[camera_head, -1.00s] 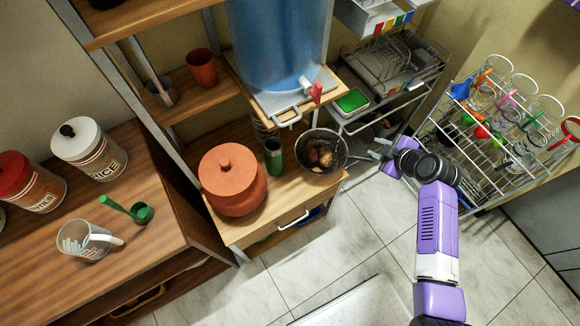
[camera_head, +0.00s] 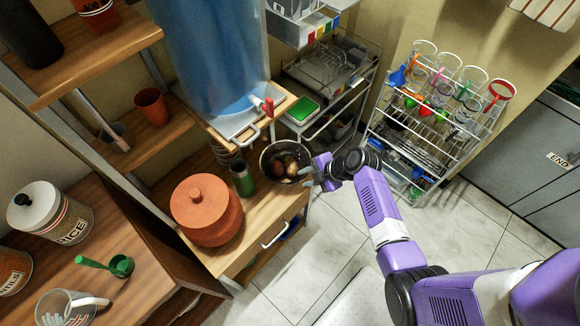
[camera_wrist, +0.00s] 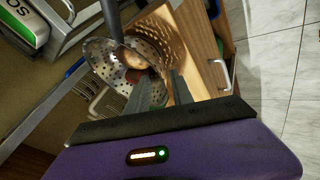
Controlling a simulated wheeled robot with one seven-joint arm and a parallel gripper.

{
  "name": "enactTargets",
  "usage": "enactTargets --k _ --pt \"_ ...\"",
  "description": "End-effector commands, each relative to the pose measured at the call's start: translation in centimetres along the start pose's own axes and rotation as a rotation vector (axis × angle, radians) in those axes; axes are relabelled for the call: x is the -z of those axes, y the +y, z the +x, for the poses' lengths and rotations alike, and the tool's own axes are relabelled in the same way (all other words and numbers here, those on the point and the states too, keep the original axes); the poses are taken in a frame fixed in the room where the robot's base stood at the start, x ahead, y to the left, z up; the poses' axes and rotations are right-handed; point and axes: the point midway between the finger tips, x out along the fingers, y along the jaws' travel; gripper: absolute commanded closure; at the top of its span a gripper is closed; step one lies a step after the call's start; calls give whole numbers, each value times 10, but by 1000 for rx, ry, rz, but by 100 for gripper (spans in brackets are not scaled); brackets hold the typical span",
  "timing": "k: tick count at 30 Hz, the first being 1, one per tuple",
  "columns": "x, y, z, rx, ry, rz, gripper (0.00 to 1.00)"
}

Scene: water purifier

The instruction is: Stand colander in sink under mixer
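The colander (camera_head: 271,168) is a dark, round metal bowl on the right end of the low wooden cabinet top, with brown, potato-like items inside. In the wrist view its perforated wall (camera_wrist: 103,66) shows beyond my fingers. My gripper (camera_head: 309,175) is at the colander's right rim. In the wrist view my gripper (camera_wrist: 162,82) has two fingers apart, pointing at the bowl; I cannot tell whether they touch the rim or straddle it. No sink or mixer can be made out.
An orange lidded pot (camera_head: 206,210) and a green cup (camera_head: 242,178) stand left of the colander. A blue water dispenser with a red tap (camera_head: 266,105) rises behind. A wire rack with glasses (camera_head: 435,110) stands right. Tiled floor (camera_head: 320,240) lies open in front.

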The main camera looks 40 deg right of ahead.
Motion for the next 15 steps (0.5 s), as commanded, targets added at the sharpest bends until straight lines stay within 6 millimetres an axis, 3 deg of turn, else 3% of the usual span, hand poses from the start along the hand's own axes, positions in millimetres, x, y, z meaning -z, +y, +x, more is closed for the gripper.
enactTargets --k 6,15 --pt "0 1 22 1 1 1 72" --pt "0 1 26 0 -1 0 72"
